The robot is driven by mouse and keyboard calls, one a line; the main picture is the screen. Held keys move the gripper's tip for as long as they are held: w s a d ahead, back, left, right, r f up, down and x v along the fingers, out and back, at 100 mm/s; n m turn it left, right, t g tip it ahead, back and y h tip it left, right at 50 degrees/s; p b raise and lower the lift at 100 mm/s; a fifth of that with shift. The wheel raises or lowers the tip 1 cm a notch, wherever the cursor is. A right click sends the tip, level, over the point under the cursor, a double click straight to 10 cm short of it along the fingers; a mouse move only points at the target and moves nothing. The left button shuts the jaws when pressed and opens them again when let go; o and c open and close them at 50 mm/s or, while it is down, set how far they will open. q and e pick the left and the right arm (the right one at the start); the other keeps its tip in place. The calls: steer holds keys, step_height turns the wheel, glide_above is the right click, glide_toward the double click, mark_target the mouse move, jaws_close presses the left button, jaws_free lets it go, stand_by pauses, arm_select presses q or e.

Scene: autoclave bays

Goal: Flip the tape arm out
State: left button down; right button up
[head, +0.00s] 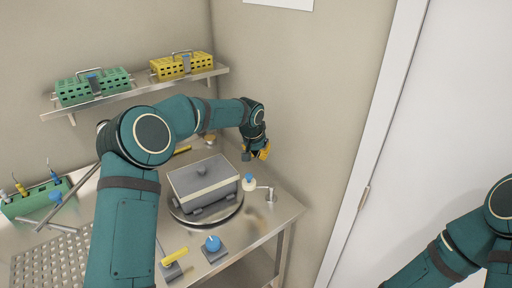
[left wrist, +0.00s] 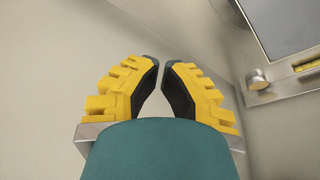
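What looks like the tape arm is a short metal arm on a post (head: 268,190) at the right side of the bench. A cream roll with a blue top (head: 249,183) sits at its left end, beside the grey lidded box. My left gripper (head: 262,153) hangs above and behind the roll, near the back wall, apart from it. The tape arm cannot be made out there. My right arm shows at lower right, its gripper out of frame.
The grey box (head: 203,178) stands on a round turntable (head: 190,218). A blue knob (head: 212,244) and a yellow lever (head: 174,256) sit in front. A shelf (head: 140,92) holds green and yellow baskets. The wall is close behind my left gripper.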

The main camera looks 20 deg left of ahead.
arm_select(q)
steer(key=shift+s+a+f, duration=0.1)
steer(key=shift+s+f, duration=0.6)
steer(key=shift+f, duration=0.35)
steer(key=shift+s+a+f, duration=0.1)
steer(key=shift+s+f, duration=0.55)
steer(key=shift+f, duration=0.35)
steer(key=shift+s+n+b, duration=0.2)
steer(key=shift+n+b, duration=0.2)
steer(key=shift+b, duration=0.25)
steer(key=shift+s, duration=0.1)
